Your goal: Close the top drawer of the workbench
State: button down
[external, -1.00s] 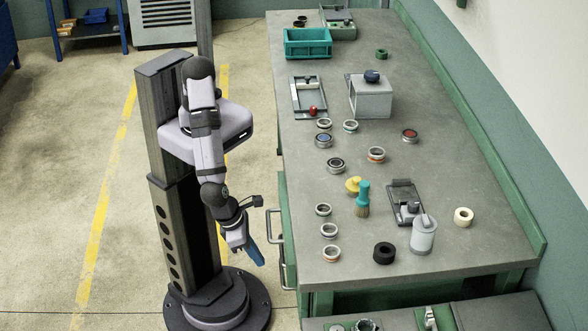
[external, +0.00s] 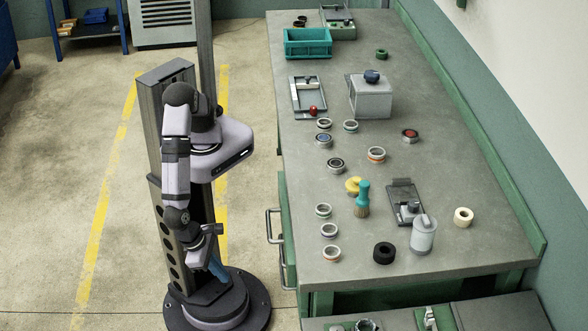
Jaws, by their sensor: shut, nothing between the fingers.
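The workbench (external: 430,276) fills the right half, with its drawer side facing my arm. The upper drawer handle (external: 268,226) is a grey bar on that side, and a second handle (external: 283,266) shows below it. The drawer fronts are seen edge-on and mostly hidden under the bench top, so I cannot tell how far the top drawer stands out. My gripper (external: 218,270), with blue fingers, points down beside my column, left of both handles and apart from them. It is shut and holds nothing.
The bench top carries several rings, a teal brush (external: 362,199), a teal bin (external: 308,44) and a grey box (external: 371,97). The floor (external: 110,180) left of my column is clear. A narrow strip of floor lies between my base and the bench.

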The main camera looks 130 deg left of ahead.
jog(key=s+d+f+m+t+y+b, duration=0.1)
jog(key=s+f+m+b, duration=0.25)
jog(key=f, duration=0.55)
jog(key=s+d+f+m+t+y+b, duration=0.1)
jog(key=s+f+m+b, duration=0.15)
jog(key=f+b, duration=0.45)
jog(key=w+a+r+n+t+y+p, duration=0.1)
jog(key=w+r+n+t+y, duration=0.2)
jog(key=r, duration=0.5)
jog(key=w+a+r+n+t+y+p, duration=0.1)
jog(key=w+r+n+t+y, duration=0.3)
jog(key=r, duration=0.4)
jog(key=shift+a+n+t+p, duration=0.4)
jog(key=shift+n+t, duration=0.1)
jog(key=shift+n, duration=0.3)
jog(key=p+x, duration=0.3)
jog(key=x, duration=1.1)
jog(key=shift+r, duration=0.15)
jog(key=shift+s+a, duration=0.1)
jog(key=shift+a, duration=0.05)
